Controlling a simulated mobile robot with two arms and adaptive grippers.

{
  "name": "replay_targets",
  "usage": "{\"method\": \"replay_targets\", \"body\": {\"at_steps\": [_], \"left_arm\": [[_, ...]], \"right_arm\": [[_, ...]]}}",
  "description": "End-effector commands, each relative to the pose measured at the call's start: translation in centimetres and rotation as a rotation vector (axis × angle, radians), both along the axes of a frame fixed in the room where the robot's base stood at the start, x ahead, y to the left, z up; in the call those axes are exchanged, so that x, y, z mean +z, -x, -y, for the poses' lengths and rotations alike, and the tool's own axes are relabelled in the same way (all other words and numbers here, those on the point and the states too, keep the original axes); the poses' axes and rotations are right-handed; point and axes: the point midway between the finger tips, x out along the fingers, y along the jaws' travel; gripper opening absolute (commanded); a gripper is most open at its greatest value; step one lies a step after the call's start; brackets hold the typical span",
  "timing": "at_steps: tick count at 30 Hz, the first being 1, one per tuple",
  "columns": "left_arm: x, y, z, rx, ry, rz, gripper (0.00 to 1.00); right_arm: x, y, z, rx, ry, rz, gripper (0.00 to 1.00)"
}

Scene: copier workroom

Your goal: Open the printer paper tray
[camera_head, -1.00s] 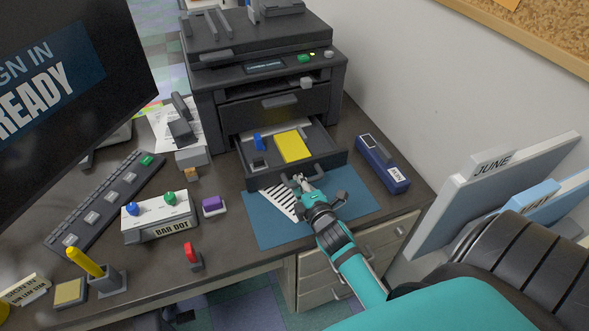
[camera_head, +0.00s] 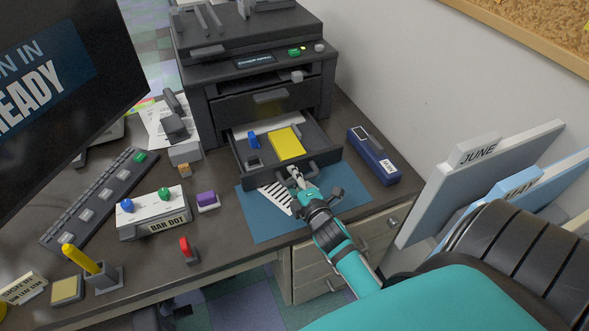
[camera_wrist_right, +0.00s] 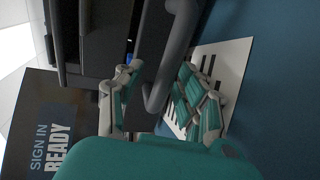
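The paper tray (camera_head: 246,175) is the dark drawer low in the black printer (camera_head: 262,106). It stands pulled out, its inside showing. A yellow pad (camera_head: 285,143) and a small blue item (camera_head: 253,140) lie in it. My right gripper (camera_head: 294,174) is at the tray's front handle (camera_head: 312,176). In the right wrist view, the grey handle bar (camera_wrist_right: 173,50) runs between the two fingers of the right gripper (camera_wrist_right: 158,85), nearly filling the gap; the gripper appears shut on it. My left gripper is not in view.
A blue mat (camera_head: 262,222) lies below the tray. A dark blue device (camera_head: 374,155) stands right of it. The Bar Dot box (camera_head: 152,215), a purple block (camera_head: 207,201) and a red item (camera_head: 188,250) stand to the left. Calendar panels (camera_head: 470,190) stand at right.

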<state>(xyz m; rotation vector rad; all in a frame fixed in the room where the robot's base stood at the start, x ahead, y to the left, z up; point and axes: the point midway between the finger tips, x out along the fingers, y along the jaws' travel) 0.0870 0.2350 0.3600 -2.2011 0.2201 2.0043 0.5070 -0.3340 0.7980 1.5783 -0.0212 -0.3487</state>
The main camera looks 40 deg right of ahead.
Motion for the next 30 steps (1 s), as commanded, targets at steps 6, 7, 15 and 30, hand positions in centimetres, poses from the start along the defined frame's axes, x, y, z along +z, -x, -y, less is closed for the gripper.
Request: {"method": "replay_targets", "body": {"at_steps": [6, 7, 15, 30], "left_arm": [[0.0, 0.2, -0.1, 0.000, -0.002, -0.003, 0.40], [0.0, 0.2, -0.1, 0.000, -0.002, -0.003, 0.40], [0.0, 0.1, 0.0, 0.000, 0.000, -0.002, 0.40], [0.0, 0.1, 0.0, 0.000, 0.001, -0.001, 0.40]], "right_arm": [[-0.1, 0.3, -0.1, 0.000, 0.000, -0.002, 0.38], [-0.1, 0.6, -0.1, 0.000, -0.001, -0.003, 0.38], [0.9, 5.3, -1.3, -0.001, -0.002, -0.006, 0.38], [2.4, 11.4, -2.7, -0.001, 0.000, -0.001, 0.38]]}}
